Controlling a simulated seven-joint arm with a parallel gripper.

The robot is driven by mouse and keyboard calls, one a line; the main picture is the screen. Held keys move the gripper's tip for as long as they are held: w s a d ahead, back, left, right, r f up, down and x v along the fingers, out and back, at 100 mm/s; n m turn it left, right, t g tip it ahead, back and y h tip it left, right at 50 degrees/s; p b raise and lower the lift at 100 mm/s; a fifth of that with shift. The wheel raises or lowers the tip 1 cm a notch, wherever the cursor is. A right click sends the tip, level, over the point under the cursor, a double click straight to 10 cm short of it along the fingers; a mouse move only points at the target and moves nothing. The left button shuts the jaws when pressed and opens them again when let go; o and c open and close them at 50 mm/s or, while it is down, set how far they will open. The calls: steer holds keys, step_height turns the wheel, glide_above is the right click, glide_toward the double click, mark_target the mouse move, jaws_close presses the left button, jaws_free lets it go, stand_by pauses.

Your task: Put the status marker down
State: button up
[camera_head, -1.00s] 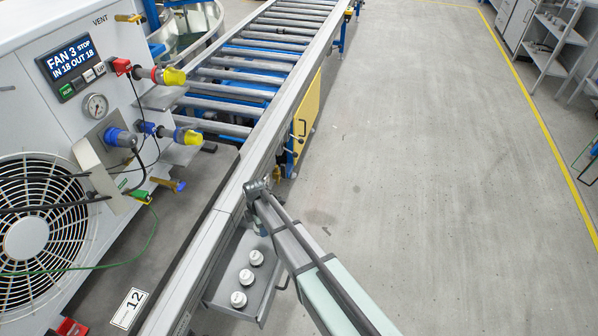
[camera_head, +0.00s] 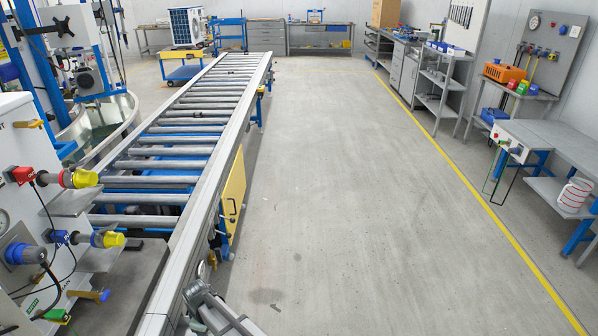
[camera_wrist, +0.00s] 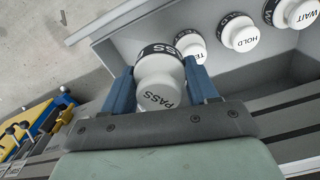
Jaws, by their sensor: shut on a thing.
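In the wrist view, my gripper (camera_wrist: 161,82) is shut on a white status marker (camera_wrist: 160,93) with a dark band, lettered PASS. The marker sits between the two blue fingers, at one end of a grey tray (camera_wrist: 127,47). I cannot tell whether its base touches the tray floor. Three similar white markers stand in the tray: one partly hidden, its label starting "TE" (camera_wrist: 190,52), one HOLD (camera_wrist: 240,38) and one WAIT (camera_wrist: 299,14). In the head view only part of my arm shows at the bottom edge; the fingers and tray are out of sight.
A roller conveyor (camera_head: 205,117) with a grey side rail runs away from me. A test unit with yellow-capped connectors (camera_head: 84,179) stands at the left. Open floor (camera_head: 330,180) lies to the right, up to a yellow line. Benches and shelves (camera_head: 440,90) stand beyond it.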

steer(key=w+d+r+m, duration=0.2)
steer(key=d+r+m, duration=0.7)
steer(key=d+r, duration=0.6)
steer(key=w+d+r+m, duration=0.25)
steer(key=d+r, duration=0.25)
steer(key=d, duration=0.3)
steer(key=w+d+r+m, duration=0.1)
steer(key=w+d+r, duration=0.4)
steer(key=d, duration=0.4)
steer(key=w+d+r+m, duration=0.2)
steer(key=d+r, duration=0.4)
steer(key=d, duration=0.2)
steer(key=w+d+r, duration=0.1)
steer(key=w+d, duration=0.1)
steer(key=d, duration=0.5)
steer(key=s+f, duration=0.8)
steer(key=shift+a+f+m, duration=0.2)
steer(key=shift+a+m, duration=0.05)
steer(key=shift+m, duration=0.1)
steer(key=shift+s+a, duration=0.1)
